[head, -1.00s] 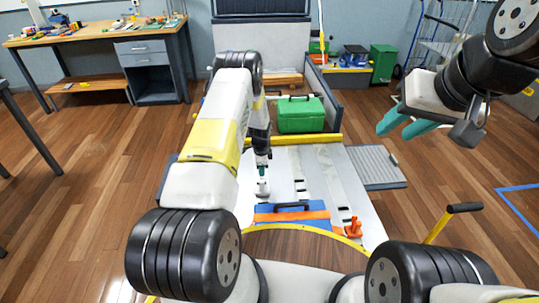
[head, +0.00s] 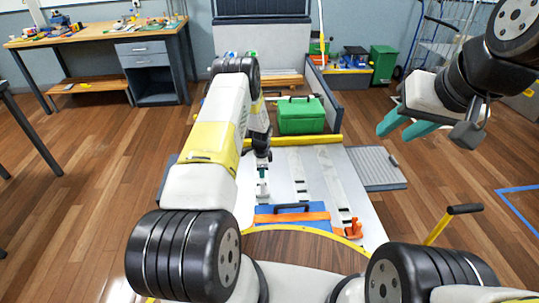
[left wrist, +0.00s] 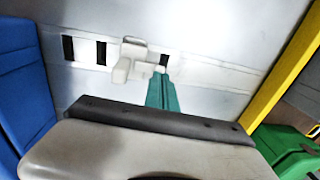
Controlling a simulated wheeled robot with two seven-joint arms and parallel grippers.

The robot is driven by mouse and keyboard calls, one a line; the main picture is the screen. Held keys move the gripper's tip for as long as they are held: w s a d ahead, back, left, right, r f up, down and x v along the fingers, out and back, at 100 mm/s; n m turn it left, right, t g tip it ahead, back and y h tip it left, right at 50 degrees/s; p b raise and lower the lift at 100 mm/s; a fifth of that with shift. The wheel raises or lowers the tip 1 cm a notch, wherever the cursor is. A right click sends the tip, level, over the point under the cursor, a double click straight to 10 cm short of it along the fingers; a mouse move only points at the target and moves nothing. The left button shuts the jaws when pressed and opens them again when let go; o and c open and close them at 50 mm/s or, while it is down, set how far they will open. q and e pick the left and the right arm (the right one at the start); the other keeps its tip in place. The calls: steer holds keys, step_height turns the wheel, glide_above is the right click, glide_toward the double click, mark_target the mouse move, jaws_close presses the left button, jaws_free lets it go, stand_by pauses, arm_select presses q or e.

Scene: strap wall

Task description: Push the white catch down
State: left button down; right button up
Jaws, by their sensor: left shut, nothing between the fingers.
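The white catch (left wrist: 130,62) shows in the left wrist view, standing out from a pale strap with black marks. My left gripper (left wrist: 162,76) is shut and empty, its teal fingertips just right of the catch in that view. I cannot tell whether they touch it. In the head view my left gripper (head: 262,186) points down at the left part of the white panel, and the catch is hard to make out there. My right gripper (head: 405,126) is held up at the right with its teal fingers apart, far from the panel.
Other pale straps (head: 328,178) run along the panel to the right. A blue case (head: 290,216) with an orange band lies at the near edge, beside an orange piece (head: 354,228). A green box (head: 301,115) stands behind a yellow bar (head: 305,140).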

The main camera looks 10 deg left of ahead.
arm_select(q)
steer(key=shift+s, duration=0.15)
step_height(320, 180, up, 8)
steer(key=s, duration=0.1)
steer(key=shift+d+f, duration=0.15)
steer(key=shift+d, duration=0.05)
stand_by(0.3)
steer(key=shift+s, duration=0.1)
stand_by(0.4)
